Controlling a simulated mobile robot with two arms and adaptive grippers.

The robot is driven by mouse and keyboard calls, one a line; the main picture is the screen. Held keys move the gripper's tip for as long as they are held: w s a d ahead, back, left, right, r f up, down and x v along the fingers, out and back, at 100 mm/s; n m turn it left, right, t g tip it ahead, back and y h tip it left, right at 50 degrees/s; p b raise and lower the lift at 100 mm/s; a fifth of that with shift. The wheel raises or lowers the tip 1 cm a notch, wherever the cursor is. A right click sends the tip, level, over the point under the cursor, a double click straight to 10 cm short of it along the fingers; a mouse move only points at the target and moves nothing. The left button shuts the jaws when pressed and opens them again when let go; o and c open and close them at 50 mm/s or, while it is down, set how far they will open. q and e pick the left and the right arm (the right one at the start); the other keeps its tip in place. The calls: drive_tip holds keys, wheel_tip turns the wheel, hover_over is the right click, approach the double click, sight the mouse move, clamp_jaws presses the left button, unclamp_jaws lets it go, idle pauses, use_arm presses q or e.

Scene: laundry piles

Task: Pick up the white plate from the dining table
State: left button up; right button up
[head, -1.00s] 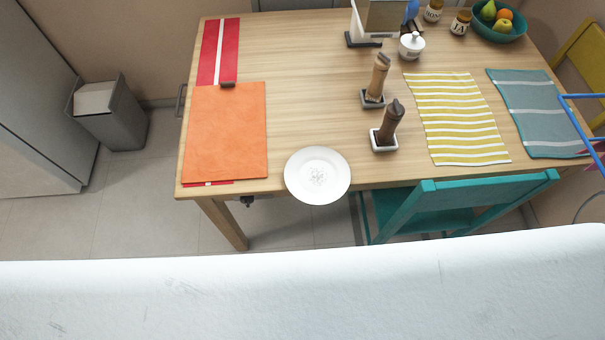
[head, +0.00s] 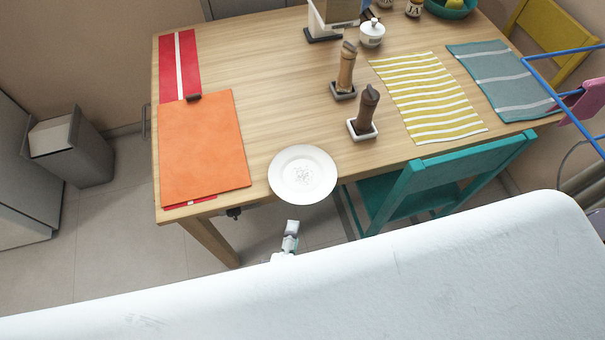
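The white plate (head: 303,174) lies on the wooden dining table (head: 262,70), at its front edge and partly overhanging it. My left gripper is not in view.
The long white surface (head: 380,285) fills the foreground. A teal chair (head: 440,168) is at the front edge. Blue rods (head: 560,95) stand at right.

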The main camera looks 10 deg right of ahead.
sight(302, 202)
drive_tip(key=x, duration=0.7)
drive_tip(key=shift+p, duration=0.35)
drive_tip(key=x, duration=0.2)
drive_tip(key=p+x, duration=0.1)
drive_tip(key=x, duration=0.2)
drive_tip(key=shift+s+d, duration=0.15)
drive_tip(key=shift+d, duration=0.15)
drive_tip(key=shift+w+d+f, duration=0.1)
drive_tip(key=shift+w+f, duration=0.05)
drive_tip(key=shift+w, duration=0.1)
drive_tip(key=shift+s, duration=0.1)
drive_tip(key=shift+c, duration=0.3)
clamp_jaws()
